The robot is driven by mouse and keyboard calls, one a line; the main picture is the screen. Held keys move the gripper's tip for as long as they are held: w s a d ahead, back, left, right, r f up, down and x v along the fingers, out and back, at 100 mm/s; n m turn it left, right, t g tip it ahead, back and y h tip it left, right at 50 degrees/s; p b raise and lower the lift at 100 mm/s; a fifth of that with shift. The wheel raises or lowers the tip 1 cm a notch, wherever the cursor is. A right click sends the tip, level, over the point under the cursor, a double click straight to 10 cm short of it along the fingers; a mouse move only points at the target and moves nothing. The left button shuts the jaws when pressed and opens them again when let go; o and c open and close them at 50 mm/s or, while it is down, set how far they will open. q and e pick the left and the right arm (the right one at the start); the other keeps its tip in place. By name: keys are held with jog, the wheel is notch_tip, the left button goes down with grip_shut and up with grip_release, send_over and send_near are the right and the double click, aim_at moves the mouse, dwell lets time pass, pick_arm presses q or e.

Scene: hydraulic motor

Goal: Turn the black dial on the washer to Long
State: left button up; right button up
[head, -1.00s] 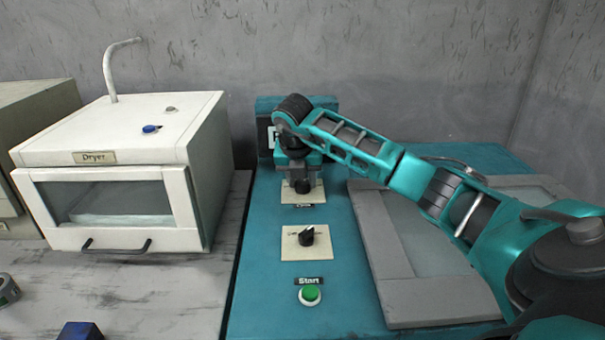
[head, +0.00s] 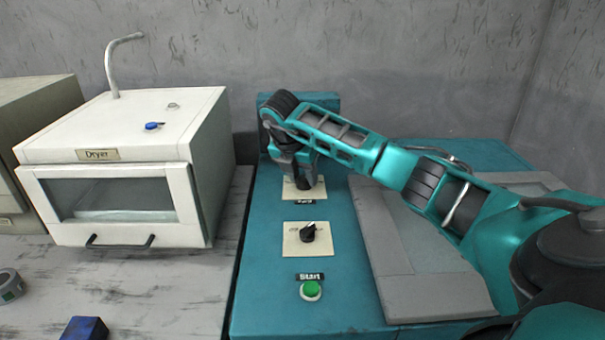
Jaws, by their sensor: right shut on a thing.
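The teal washer (head: 265,270) has two black dials on cream plates. The upper black dial (head: 304,184) is mostly hidden under my right gripper (head: 303,180). My right gripper reaches down from above and is shut on this upper dial. The lower black dial (head: 308,233) stands free, with a white pointer mark aimed to the upper right. The small print on both plates is too blurred to read, so I cannot tell where Long is. My left gripper is not in view.
A green Start button (head: 311,290) sits in front of the dials. A grey-framed lid (head: 422,255) lies right of them, under my right arm. A white dryer (head: 128,150) stands left. A blue block (head: 84,329) and a grey ring (head: 8,285) lie on the table.

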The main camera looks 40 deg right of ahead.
jog(key=shift+d+r, duration=0.1)
jog(key=o, duration=1)
jog(key=shift+o, duration=0.2)
jog(key=shift+a+r, duration=0.2)
jog(key=shift+r, duration=0.05)
jog(key=p+v, duration=0.2)
jog(key=v, duration=1)
